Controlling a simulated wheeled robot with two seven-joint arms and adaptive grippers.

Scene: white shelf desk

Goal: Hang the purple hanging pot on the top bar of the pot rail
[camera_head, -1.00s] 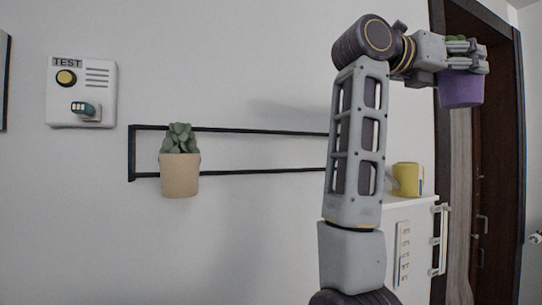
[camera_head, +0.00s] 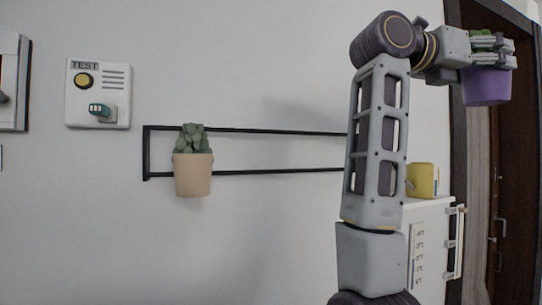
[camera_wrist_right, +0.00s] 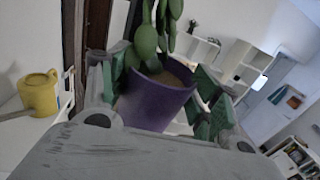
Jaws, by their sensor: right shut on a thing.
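The purple hanging pot (camera_head: 487,87) with a green plant is held up at the upper right in the head view. My right gripper (camera_head: 496,54) is shut on it. In the right wrist view the purple pot (camera_wrist_right: 155,103) sits between the finger pads, tilted in the picture. The black pot rail (camera_head: 270,130) is on the wall at the middle, with a top bar and a lower bar. Its right part is hidden behind my right arm. The held pot is to the right of the rail and higher than its top bar in the picture. My left gripper does not show.
A beige pot with a succulent (camera_head: 193,175) hangs at the rail's left end. A white test box (camera_head: 98,93) is on the wall at left. A yellow watering can (camera_head: 422,180) stands on a white shelf unit (camera_head: 428,205). A dark door frame (camera_head: 460,150) is behind the held pot.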

